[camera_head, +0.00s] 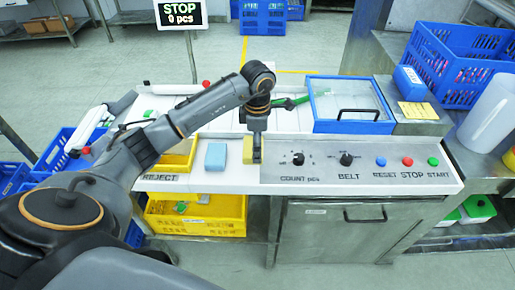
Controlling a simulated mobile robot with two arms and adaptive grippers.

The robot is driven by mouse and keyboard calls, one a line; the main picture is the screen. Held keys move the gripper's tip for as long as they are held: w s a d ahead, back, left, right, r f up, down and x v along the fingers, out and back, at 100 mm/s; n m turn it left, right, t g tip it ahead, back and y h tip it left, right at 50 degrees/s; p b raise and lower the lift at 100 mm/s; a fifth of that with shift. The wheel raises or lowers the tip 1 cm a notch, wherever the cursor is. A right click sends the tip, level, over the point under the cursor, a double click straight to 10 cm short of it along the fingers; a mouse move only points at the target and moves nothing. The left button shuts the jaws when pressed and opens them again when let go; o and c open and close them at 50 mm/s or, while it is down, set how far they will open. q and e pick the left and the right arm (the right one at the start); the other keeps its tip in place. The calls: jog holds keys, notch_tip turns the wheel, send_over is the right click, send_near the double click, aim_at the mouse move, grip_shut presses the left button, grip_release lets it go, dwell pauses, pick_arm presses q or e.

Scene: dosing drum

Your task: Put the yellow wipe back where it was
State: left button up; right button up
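The yellow wipe (248,151) is a small upright yellow block at the front of the white work surface, left of the control panel. My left gripper (257,155) points straight down right at it. A dark finger covers its right part, and the finger gap is hidden, so I cannot tell whether the gripper is shut on it. A similar light blue wipe (215,157) is just to the left, apart from the gripper. My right gripper is not in view.
The control panel with knobs and buttons (407,162) lies to the right. A blue-framed clear lid (345,103) is behind it. A green item (292,102) lies behind my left wrist. A yellow reject bin (205,218) is below the front edge. A blue crate (465,62) stands far right.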

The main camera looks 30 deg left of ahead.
pick_arm(q)
jog(key=shift+w+a+f, duration=0.1)
jog(key=shift+w+f, duration=0.1)
jog(key=shift+f, duration=0.1)
notch_tip(320, 180, down, 3)
jog(key=shift+w+p, duration=0.1)
jog(key=shift+p, duration=0.75)
jog(key=shift+a+f, duration=0.1)
jog(key=shift+f, duration=0.1)
jog(key=shift+f, duration=0.1)
jog(key=shift+f+b, duration=0.15)
jog(key=shift+b, duration=0.15)
jog(key=o, duration=0.9)
jog(key=shift+c, duration=0.2)
